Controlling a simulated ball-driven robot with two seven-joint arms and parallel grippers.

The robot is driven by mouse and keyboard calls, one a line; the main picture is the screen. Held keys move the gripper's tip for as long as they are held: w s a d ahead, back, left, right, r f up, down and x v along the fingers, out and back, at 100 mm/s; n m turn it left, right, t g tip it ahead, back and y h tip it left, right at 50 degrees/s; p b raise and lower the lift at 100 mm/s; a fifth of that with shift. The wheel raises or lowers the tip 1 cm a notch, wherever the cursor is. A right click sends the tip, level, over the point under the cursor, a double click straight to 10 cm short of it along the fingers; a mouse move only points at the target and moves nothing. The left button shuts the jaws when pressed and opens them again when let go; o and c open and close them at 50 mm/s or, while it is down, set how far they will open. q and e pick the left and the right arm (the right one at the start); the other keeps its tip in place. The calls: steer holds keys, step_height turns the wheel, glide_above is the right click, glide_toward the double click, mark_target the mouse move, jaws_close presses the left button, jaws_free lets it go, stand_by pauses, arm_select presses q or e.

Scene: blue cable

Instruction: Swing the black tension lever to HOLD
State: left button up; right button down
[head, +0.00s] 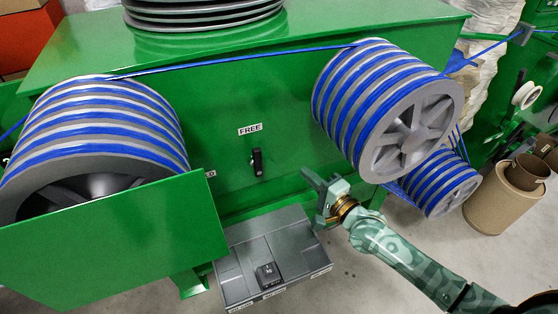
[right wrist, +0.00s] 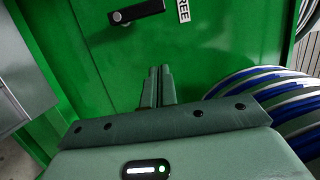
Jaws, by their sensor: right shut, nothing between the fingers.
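The black tension lever (head: 257,162) is on the green machine front, just below the white FREE label (head: 250,129), and stands about upright toward it. A second label (head: 210,174) is mostly hidden by a green panel; only its last letter shows. In the right wrist view, the lever (right wrist: 137,12) is at the top edge with its end toward the FREE label (right wrist: 184,9). My right gripper (head: 308,174) is right of the lever and apart from it. In the right wrist view, its fingers (right wrist: 158,72) are shut together and empty. My left gripper is not in view.
Large grey drums (head: 390,105) wound with blue cable (head: 235,58) stand at both sides of the lever. A green panel (head: 110,240) juts out at the left. A grey tray (head: 240,260) with a small dark box (head: 268,274) lies below. A brown bin (head: 500,200) stands at the right.

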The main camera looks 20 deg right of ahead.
mark_target(256, 159)
steer(key=w+a+b, duration=0.3)
steer(key=w+a, duration=0.3)
steer(key=w, duration=0.3)
steer(key=shift+w+a+b, duration=0.15)
steer(key=shift+a+b, duration=0.2)
steer(key=shift+a+r+n+p, duration=0.2)
steer(key=shift+n+p, duration=0.1)
steer(key=shift+p, duration=0.25)
